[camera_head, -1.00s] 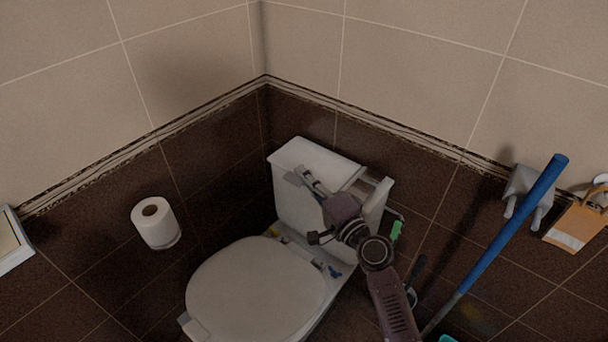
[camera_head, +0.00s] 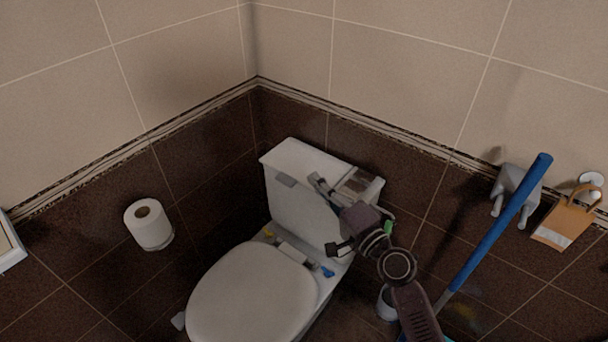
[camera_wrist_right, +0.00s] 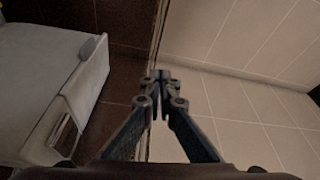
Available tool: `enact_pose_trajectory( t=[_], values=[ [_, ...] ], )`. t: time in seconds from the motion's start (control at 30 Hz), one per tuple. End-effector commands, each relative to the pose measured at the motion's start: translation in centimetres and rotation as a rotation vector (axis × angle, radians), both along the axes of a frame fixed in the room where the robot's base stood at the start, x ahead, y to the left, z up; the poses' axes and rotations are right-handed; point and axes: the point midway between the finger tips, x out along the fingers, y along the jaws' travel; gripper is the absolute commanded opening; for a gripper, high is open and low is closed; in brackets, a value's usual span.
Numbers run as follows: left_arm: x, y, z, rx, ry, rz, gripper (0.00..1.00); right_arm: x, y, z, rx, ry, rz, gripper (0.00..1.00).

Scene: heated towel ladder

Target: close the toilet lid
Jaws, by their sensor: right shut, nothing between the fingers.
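The white toilet lid (camera_head: 252,296) lies flat over the bowl, its hinge end towards the tank. The white tank (camera_head: 300,188) stands behind it against the dark tiled wall. My right gripper (camera_head: 316,181) shows in front of the tank's upper part, apart from the lid. In the right wrist view its fingertips (camera_wrist_right: 160,76) are together with nothing between them, and the tank (camera_wrist_right: 40,85) is at the left. My right forearm hides part of the tank's right side. My left gripper is not in view.
A toilet paper roll (camera_head: 149,224) hangs on the left wall. A blue-handled pole (camera_head: 497,235) leans at the right, near a grey holder (camera_head: 515,187) and an orange bag-like item (camera_head: 568,220). Small yellow and blue pieces lie near the lid's hinge.

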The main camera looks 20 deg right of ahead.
Motion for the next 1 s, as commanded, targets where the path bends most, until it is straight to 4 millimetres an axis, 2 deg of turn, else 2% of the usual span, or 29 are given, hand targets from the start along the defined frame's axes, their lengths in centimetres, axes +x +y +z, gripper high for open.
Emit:
enact_pose_trajectory(
  t=[0.03, 0.23, 0.77, 0.87, 0.97, 1.0],
  values=[
    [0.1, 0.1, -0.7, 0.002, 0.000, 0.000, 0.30, -0.7, -0.5, -0.7, -0.003, 0.001, 0.001, 0.00],
    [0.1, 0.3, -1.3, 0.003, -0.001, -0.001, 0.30, -2.0, -1.4, -0.9, -0.001, 0.000, -0.001, 0.00],
    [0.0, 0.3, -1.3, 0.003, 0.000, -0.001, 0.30, -2.1, -1.5, -1.0, -0.001, 0.001, -0.001, 0.00],
    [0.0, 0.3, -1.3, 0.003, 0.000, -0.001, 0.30, -2.0, -1.6, -2.6, -0.025, 0.027, -0.007, 0.00],
    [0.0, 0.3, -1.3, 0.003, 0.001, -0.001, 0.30, -2.0, -1.7, -7.2, -0.093, 0.094, -0.019, 0.00],
    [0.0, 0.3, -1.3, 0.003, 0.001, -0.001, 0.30, -2.1, -1.8, -9.7, -0.133, 0.132, -0.023, 0.00]
  ],
)
